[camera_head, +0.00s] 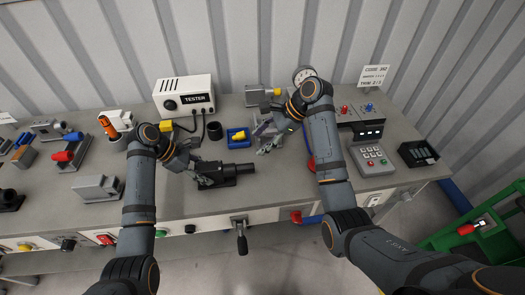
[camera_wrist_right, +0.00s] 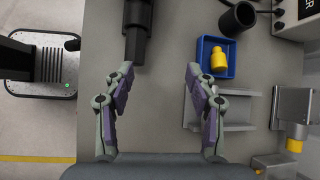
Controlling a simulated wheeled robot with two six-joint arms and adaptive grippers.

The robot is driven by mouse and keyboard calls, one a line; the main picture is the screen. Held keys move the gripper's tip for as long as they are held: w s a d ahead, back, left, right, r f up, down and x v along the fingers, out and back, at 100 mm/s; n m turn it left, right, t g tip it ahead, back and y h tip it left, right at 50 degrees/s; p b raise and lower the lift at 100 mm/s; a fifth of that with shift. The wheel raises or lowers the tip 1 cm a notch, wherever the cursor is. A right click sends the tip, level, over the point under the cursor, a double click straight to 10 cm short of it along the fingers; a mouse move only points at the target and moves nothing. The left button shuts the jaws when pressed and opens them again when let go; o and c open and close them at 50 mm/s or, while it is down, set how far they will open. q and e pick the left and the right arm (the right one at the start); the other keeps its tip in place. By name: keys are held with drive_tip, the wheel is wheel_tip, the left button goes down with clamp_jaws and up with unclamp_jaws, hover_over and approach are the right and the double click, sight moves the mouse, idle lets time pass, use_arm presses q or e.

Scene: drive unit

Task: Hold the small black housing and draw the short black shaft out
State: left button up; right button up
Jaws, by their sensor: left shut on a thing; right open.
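The small black housing (camera_head: 224,174) lies on the grey bench, with the short black shaft (camera_head: 246,168) sticking out of its right end. My left gripper (camera_head: 205,180) is shut on the housing at its left end and partly hides it. My right gripper (camera_head: 270,138) is open and empty, above the bench to the right of and behind the shaft. In the right wrist view the open fingers (camera_wrist_right: 158,72) point toward the housing (camera_wrist_right: 139,12) and the shaft (camera_wrist_right: 135,48). The shaft is near the left finger, not between the fingers.
A blue tray (camera_head: 248,142) with a yellow part, also in the wrist view (camera_wrist_right: 231,70), sits behind the housing. A black cup (camera_head: 214,131) and the tester box (camera_head: 184,96) stand further back. A grey keypad (camera_head: 372,160) is on the right. The bench's front edge is close to the housing.

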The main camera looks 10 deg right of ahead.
sight(250, 165)
drive_tip(key=shift+m+g, duration=0.6)
drive_tip(key=shift+g, duration=0.1)
drive_tip(key=s+a+f, duration=0.1)
drive_tip(key=f, duration=0.2)
drive_tip(key=s+a+f, duration=0.1)
drive_tip(key=a+f, duration=0.1)
drive_tip(key=f, duration=0.1)
drive_tip(key=a+f, duration=0.2)
drive_tip(key=f, duration=0.2)
drive_tip(key=shift+s+a, duration=0.25)
drive_tip(key=shift+s, duration=0.15)
drive_tip(key=shift+c, duration=0.3)
clamp_jaws()
